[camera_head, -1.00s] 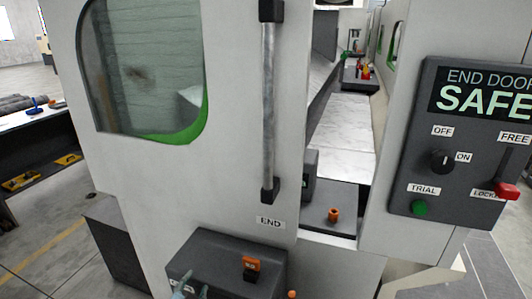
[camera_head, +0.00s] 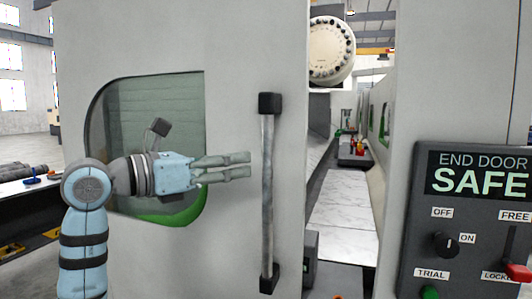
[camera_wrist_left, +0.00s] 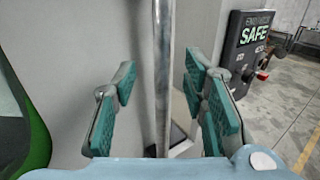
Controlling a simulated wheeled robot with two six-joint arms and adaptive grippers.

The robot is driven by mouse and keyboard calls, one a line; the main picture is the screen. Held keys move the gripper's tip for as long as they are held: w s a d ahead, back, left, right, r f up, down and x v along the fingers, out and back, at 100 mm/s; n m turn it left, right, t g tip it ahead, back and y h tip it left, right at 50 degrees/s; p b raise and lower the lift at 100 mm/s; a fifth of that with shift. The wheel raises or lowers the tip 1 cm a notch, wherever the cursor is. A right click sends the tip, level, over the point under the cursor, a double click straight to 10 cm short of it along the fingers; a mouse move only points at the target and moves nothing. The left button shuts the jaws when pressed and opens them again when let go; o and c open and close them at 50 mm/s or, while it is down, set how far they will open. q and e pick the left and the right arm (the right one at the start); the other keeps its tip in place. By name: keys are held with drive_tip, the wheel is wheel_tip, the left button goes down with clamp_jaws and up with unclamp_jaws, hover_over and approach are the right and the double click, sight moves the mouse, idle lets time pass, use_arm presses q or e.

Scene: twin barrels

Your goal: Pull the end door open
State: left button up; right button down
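The end door (camera_head: 230,40) is a pale grey panel with a window and a vertical metal bar handle (camera_head: 267,190) on dark end mounts. An opening shows just right of the door's edge. My left gripper (camera_head: 250,165) points right at the handle from its left side, at mid-height. Its fingertips end close to the bar in the head view. In the left wrist view the handle (camera_wrist_left: 164,75) stands upright between the spread teal finger pads (camera_wrist_left: 163,100). The gripper is open; I see no pad touching the bar. My right gripper is not in view.
A dark panel (camera_head: 470,215) reading END DOOR SAFE is at right, with a knob (camera_head: 446,244) and a red lever (camera_head: 517,273) low beside the LOCKED label. Through the opening lie a pale bed (camera_head: 345,215) and a round tool drum (camera_head: 331,50). A bench stands far left.

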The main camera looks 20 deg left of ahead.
sight(264, 157)
use_arm(q)
drive_tip(key=p+x, duration=0.1)
drive_tip(key=x, duration=0.7)
drive_tip(key=shift+d+r+p, duration=0.15)
drive_tip(key=shift+d+p, duration=0.2)
drive_tip(key=shift+w, duration=0.25)
drive_tip(key=shift+w+d, duration=0.1)
clamp_jaws()
